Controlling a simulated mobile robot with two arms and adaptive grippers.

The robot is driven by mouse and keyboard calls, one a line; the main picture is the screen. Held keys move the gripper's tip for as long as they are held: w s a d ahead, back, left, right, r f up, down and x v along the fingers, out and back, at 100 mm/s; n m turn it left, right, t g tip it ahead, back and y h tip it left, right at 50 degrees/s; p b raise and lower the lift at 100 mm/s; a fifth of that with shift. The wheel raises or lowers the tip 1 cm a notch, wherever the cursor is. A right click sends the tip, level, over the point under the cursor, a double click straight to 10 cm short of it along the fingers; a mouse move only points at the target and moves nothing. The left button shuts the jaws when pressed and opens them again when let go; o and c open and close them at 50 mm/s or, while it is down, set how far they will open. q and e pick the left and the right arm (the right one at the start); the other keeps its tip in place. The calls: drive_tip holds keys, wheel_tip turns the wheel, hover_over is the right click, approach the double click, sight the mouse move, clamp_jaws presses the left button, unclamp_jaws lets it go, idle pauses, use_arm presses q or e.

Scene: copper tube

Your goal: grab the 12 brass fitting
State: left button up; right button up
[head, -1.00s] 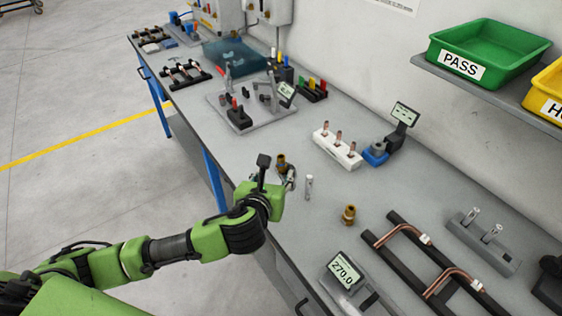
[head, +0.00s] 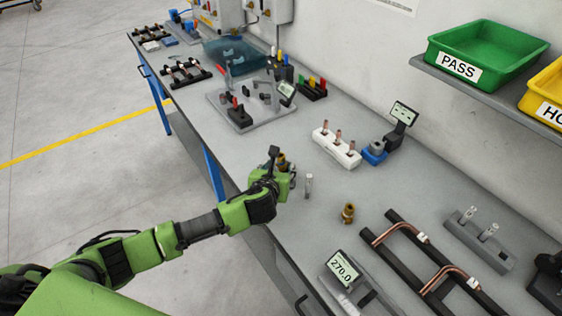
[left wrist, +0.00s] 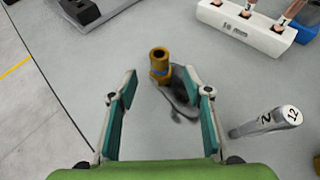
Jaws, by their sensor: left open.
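In the head view the fitting (head: 283,158) is partly hidden by my left gripper (head: 289,172). A silver pin marked 12 (left wrist: 270,122) is to the right of the fingers. A second brass fitting (head: 348,213) stands further right on the bench. I cannot read a size on either fitting. My right gripper is not in view.
A white block with copper-topped pieces (head: 336,148) stands beyond the fitting. A grey fixture plate (head: 215,100) is further back. A scale reading 270.0 (head: 342,267) and a rack with bent copper tubes (head: 400,225) are at the right. Bare bench surrounds the pin.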

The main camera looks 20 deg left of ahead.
sight(280, 165)
use_arm(q)
drive_tip(key=shift+x, duration=1.7)
clamp_jaws()
